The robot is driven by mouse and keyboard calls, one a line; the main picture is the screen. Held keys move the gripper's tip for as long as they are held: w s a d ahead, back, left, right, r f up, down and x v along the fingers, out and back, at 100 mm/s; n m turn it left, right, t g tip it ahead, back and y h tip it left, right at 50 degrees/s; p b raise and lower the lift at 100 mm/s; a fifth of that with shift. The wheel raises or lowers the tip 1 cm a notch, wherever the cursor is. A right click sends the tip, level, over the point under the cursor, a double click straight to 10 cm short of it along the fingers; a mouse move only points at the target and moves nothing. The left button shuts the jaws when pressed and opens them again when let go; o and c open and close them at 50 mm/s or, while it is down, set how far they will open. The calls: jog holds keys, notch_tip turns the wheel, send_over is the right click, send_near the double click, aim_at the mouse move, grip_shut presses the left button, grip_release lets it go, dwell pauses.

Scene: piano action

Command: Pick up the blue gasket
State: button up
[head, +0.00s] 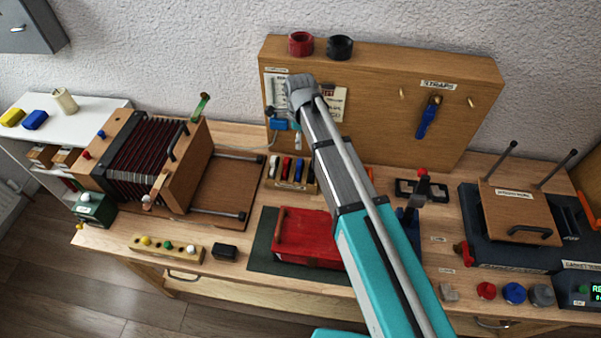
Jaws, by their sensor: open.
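A round blue piece (514,293), which looks like the blue gasket, lies on the front right of the bench between a red round piece (486,290) and a grey one (542,295). It is too small to make out its exact shape. My gripper (299,91) is at the far end of my raised arm, in front of the wooden back board (385,75), far up and left of the blue piece. It is open, and its fingers are hard to make out. I see nothing held in it.
A red case (301,236) on a dark mat lies partly behind my arm. A dark press-like machine (480,240) stands behind the round pieces, with a display box (577,290) to their right. An accordion-like bellows (150,150) stands left.

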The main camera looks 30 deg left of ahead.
aim_at(299, 162)
jog(key=shift+f+b, duration=3.55)
jog(key=shift+f, duration=0.3)
jog(key=shift+f, duration=0.1)
jog(key=shift+s+a+f+b, duration=0.1)
jog(key=shift+a+f+b, duration=0.05)
jog(key=shift+f+b, duration=2.4)
jog(key=shift+r, duration=0.1)
grip_shut()
jog(key=shift+r, duration=0.2)
notch_tip(299, 162, up, 10)
jog(key=p, duration=1)
jog(key=shift+f, duration=0.2)
